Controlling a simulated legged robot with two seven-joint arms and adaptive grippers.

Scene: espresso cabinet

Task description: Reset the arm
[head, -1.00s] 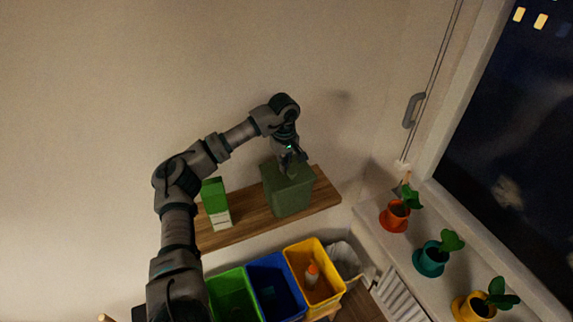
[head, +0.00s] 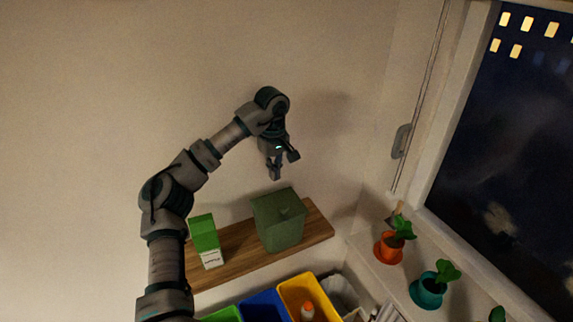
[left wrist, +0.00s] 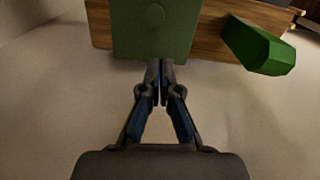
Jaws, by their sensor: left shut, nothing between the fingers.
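My left gripper (head: 284,166) hangs in the air above the green box on the wooden shelf, with a gap below it. In the left wrist view its fingers (left wrist: 160,68) are together, with nothing between them. The dark green box (head: 280,225) has a round knob on top and stands upright. It also shows at the top of the left wrist view (left wrist: 152,38). My left arm reaches in from the lower left, bent at the elbow. My right gripper is not in view.
A green and white carton (head: 205,240) stands on the wooden shelf (head: 238,246), left of the box. Below are a blue bin (head: 262,306) and a yellow bin (head: 300,287) holding an orange-capped bottle. Potted plants (head: 388,249) line the windowsill at right. The wall above is clear.

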